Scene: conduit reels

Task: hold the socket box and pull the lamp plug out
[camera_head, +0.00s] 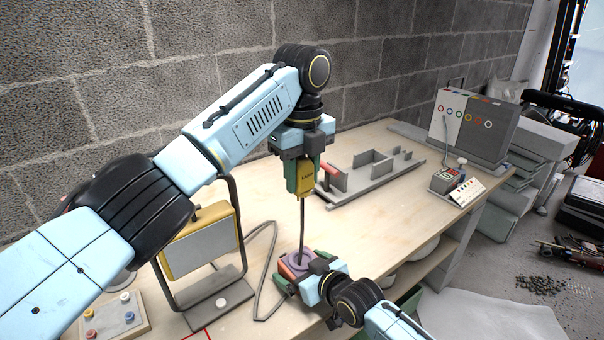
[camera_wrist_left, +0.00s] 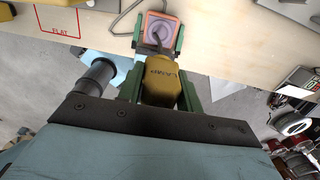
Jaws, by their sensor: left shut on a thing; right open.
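The yellow lamp plug (camera_head: 305,185), marked LAMP in the left wrist view (camera_wrist_left: 161,82), is between the green fingers of my left gripper (camera_head: 304,180), which is shut on it. It is held well above the table. A dark, thin cord or rod runs from the plug down to the socket box (camera_head: 289,267). This orange box has a round purple face, also seen in the left wrist view (camera_wrist_left: 151,20). My right gripper (camera_head: 300,268) is open at the box, its fingers beside it; whether they touch it is hidden. The lower end of the cord is at the purple face.
A yellow-framed lamp (camera_head: 200,249) stands left of the box, with a cable on the table. A grey tray (camera_head: 370,175) lies behind. A panel box (camera_head: 470,125) and a small device (camera_head: 446,180) stand at the far right. The brick wall closes off the back.

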